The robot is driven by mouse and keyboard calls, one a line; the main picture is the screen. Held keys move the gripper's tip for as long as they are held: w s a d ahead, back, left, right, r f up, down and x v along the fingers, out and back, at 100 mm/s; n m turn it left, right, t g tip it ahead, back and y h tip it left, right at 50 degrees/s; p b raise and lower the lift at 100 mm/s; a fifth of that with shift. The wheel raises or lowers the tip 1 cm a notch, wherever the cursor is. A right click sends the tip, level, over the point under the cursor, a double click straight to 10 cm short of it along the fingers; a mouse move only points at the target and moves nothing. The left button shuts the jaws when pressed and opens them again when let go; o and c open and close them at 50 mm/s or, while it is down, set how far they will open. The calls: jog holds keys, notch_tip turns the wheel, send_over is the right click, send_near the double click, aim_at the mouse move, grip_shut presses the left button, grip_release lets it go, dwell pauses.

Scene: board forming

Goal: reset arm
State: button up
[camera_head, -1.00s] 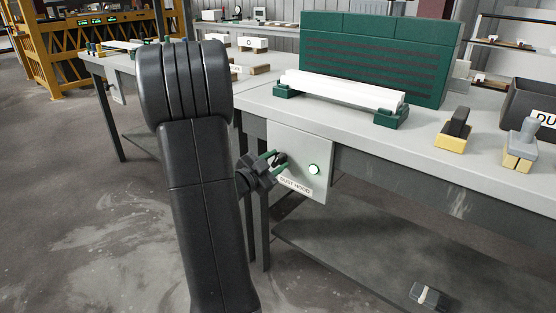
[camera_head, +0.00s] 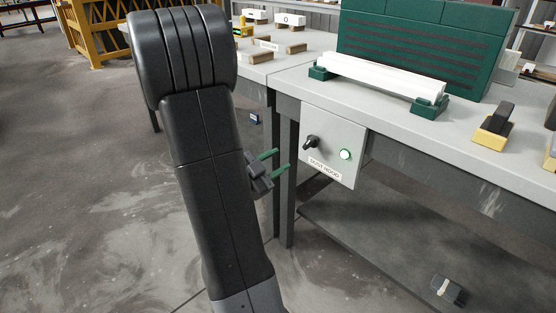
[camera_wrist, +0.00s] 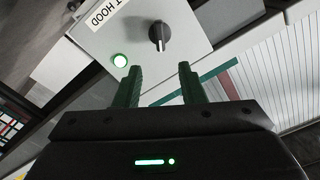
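My gripper (camera_head: 277,163) is in front of the table leg, left of the dust hood box (camera_head: 336,135). Its two green fingers are apart with nothing between them. In the wrist view my gripper (camera_wrist: 160,85) points toward the box (camera_wrist: 185,30), with clear space between the fingertips and the black knob (camera_wrist: 159,36). The knob also shows in the head view (camera_head: 311,142), beside a lit green button (camera_head: 346,154). The black arm in the head view is mine.
The grey workbench (camera_head: 400,120) holds white bars on green cradles (camera_head: 430,107), a green slotted panel (camera_head: 420,50) and a yellow-based block (camera_head: 493,128). A small object (camera_head: 447,290) lies on the lower shelf. Open floor (camera_head: 80,190) is at left.

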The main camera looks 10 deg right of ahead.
aim_at(307, 143)
jog(key=b+x, duration=0.2)
jog(key=x, duration=1.2)
jog(key=shift+a, duration=0.1)
